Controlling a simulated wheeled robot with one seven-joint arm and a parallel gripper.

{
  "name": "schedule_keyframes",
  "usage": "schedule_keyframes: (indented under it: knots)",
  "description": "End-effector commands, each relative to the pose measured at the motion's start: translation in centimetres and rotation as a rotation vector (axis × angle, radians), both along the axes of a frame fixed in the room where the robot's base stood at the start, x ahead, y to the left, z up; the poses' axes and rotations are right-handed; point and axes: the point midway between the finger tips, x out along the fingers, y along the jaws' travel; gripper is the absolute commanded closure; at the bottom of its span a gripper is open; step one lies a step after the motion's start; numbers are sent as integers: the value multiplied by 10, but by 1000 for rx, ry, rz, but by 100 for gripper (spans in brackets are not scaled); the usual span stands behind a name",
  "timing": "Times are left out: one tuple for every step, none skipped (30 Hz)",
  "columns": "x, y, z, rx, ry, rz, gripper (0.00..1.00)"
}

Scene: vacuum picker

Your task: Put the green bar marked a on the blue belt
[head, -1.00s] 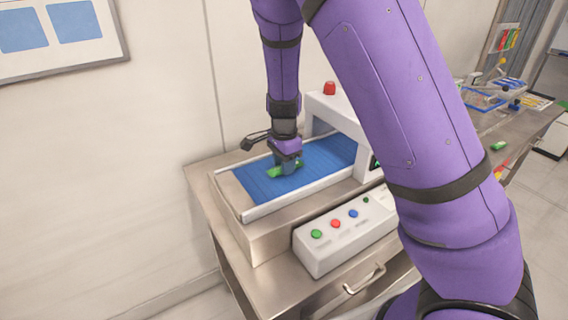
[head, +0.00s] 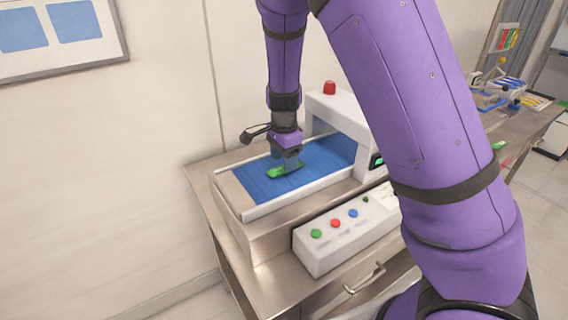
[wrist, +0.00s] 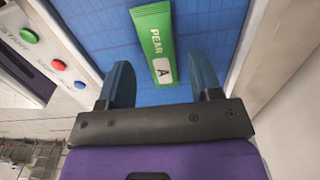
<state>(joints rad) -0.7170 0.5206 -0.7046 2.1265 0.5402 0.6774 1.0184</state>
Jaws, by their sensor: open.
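The green bar (wrist: 153,40) lies flat on the blue belt (wrist: 205,50) in the wrist view; it is printed "PEAR" and has a white patch with the letter A. My gripper (wrist: 165,82) is open, with one blue finger on each side of the bar's near end and a gap to both. In the head view my gripper (head: 288,163) is just above the green bar (head: 285,172), which rests on the middle of the blue belt (head: 322,150). The gripper hides part of the bar there.
A white arch (head: 333,112) with a red light (head: 329,88) spans the belt's far end. A white control box (head: 330,250) with coloured buttons stands in front of the belt. Another bench (head: 530,120) with several objects is at the right.

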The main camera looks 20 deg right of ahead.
Motion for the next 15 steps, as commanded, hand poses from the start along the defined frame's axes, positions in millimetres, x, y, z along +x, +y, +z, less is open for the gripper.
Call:
schedule_keyframes:
  knots:
    - [1, 0, 11, 1, -6, 2, 42]
    - [1, 1, 16, 2, -5, 2, 42]
    - [1, 1, 25, 2, -6, 4, 42]
    - [1, 1, 31, 2, -7, 3, 42]
    - [1, 0, 38, 2, -6, 2, 42]
    - [1, 1, 46, 2, -6, 2, 42]
    - [1, 1, 52, 2, -5, 3, 42]
    - [1, 1, 57, 3, -5, 3, 42]
    - [1, 0, 65, 2, -5, 2, 42]
    - [1, 0, 70, 2, -4, 1, 42]
    - [1, 0, 75, 2, -5, 1, 42]
    - [1, 0, 81, 2, -4, 2, 42]
    - [0, 0, 84, 2, -3, 2, 42]
    - [0, 1, 88, 2, -3, 1, 42]
    - [0, 0, 92, 2, -3, 2, 42]
